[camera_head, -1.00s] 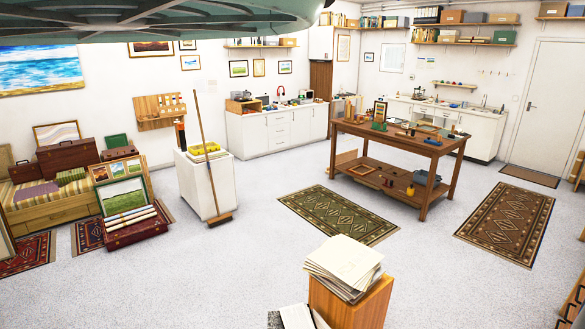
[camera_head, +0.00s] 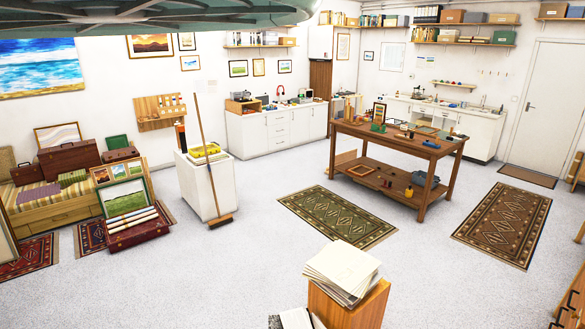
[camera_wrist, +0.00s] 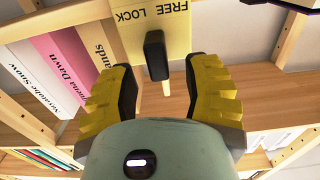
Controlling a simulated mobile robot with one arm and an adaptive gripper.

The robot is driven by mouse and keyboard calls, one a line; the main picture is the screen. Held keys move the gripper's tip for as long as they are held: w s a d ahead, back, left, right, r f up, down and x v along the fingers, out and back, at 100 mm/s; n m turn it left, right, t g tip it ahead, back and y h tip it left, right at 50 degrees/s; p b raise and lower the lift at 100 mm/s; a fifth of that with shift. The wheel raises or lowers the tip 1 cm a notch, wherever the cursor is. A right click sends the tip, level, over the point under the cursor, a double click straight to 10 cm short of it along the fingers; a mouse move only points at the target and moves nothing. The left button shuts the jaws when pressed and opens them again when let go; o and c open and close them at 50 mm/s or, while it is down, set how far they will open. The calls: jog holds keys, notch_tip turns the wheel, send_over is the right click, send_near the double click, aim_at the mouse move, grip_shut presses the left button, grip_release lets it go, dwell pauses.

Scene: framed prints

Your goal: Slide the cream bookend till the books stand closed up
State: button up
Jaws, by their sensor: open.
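The cream bookend (camera_wrist: 178,32) shows at the top middle of the wrist view, lettered "FREE LOCK" upside down. A black lever or knob (camera_wrist: 155,55) stands out from it. My gripper (camera_wrist: 160,68) has yellow-and-black fingers, spread open on either side of the black knob; contact cannot be told. Left of the bookend are a tan book (camera_wrist: 92,42), a pink book (camera_wrist: 62,62) and a white book (camera_wrist: 35,72), slanted in the picture. Any gap between the tan book and the bookend is hard to tell. I cannot pick out the bookend in the head view.
Wooden shelf boards and uprights (camera_wrist: 288,30) surround the bookend, with more thin books (camera_wrist: 35,160) at lower left. In the head view, a wooden pedestal with stacked papers (camera_head: 343,268) stands close in front.

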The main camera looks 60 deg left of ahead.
jog(key=shift+d+r+p, duration=0.1)
jog(key=shift+d+p, duration=0.3)
jog(key=shift+d, duration=0.65)
jog(key=shift+o, duration=0.3)
jog(key=shift+w, duration=0.1)
grip_shut()
